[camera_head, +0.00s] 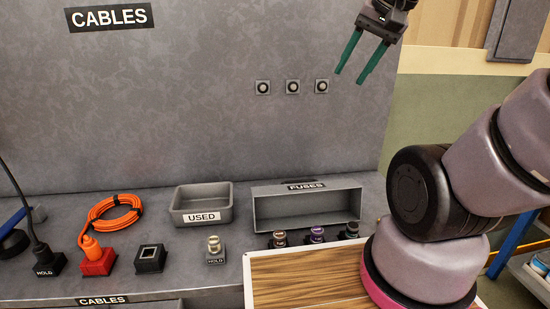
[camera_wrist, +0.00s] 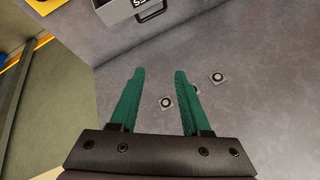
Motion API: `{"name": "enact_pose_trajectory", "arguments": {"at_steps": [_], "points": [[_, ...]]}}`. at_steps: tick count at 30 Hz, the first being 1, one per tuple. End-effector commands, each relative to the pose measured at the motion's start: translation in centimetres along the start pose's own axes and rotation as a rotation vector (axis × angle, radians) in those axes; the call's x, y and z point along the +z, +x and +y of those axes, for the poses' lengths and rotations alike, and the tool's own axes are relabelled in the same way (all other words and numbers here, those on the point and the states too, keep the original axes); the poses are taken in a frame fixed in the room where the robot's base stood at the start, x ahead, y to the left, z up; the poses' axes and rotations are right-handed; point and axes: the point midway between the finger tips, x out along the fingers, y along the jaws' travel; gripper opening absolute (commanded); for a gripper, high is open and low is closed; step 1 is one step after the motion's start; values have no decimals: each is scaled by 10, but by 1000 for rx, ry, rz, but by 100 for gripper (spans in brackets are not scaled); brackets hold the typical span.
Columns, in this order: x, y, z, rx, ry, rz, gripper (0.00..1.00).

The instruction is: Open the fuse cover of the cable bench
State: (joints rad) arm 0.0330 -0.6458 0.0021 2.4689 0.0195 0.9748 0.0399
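The fuse cover (camera_head: 258,212) is a grey box-like piece with a FUSES label (camera_head: 305,186) along its top edge, at the back of the bench. Its hollow side faces the head camera. Several fuses (camera_head: 315,235) stand in a row in front of it. Part of the grey piece and its label also shows upside down at the top of the wrist view (camera_wrist: 118,12). My gripper (camera_head: 349,77) is open and empty, high above and right of the cover, near the back panel. Its two green fingers (camera_wrist: 158,72) are apart in the wrist view.
A grey USED tray (camera_head: 203,219) stands left of the cover. A HOLD post (camera_head: 215,249), black socket (camera_head: 150,259), red plug block (camera_head: 97,261) and coiled orange cable (camera_head: 112,213) sit further left. Three round fittings (camera_head: 292,87) are on the back panel (camera_head: 200,120). A wooden top (camera_head: 310,280) lies in front.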

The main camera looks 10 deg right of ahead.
Motion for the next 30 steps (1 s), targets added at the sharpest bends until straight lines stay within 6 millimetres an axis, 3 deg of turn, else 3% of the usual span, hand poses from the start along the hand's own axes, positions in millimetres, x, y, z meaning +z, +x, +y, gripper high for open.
{"name": "enact_pose_trajectory", "arguments": {"at_steps": [17,30], "points": [[-24,147,29,259,921,-712,47],[-27,263,74,473,1661,-1263,47]]}}
